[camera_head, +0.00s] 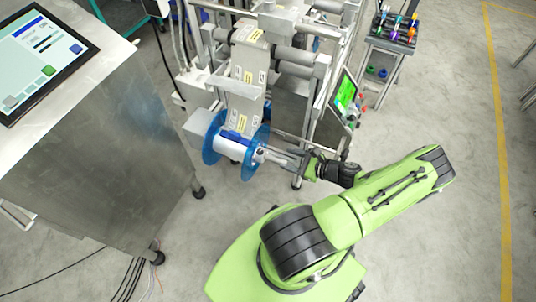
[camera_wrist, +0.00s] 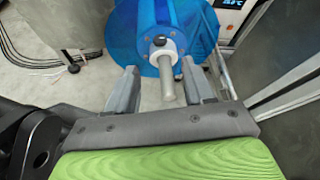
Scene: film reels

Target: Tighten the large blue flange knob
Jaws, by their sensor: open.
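The large blue flange (camera_wrist: 130,28) fills the top of the wrist view, with a white collar (camera_wrist: 166,53) at its centre. A small dark knob (camera_wrist: 160,40) sits on the collar's upper side. A grey shaft (camera_wrist: 166,85) sticks out from the collar toward me. My gripper (camera_wrist: 160,68) is open, with one finger on each side of the shaft and a gap to each. The fingertips are close in front of the flange. In the head view, the blue flange (camera_head: 252,164) is on the reel's right side, and my gripper (camera_head: 276,156) reaches it from the right.
A second blue flange (camera_head: 210,150) is on the reel's left side, with labelled film (camera_head: 244,75) running up through the metal frame. A steel cabinet (camera_head: 110,130) with a touchscreen stands left. A green-lit panel (camera_head: 345,93) is behind my arm. Open floor lies right.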

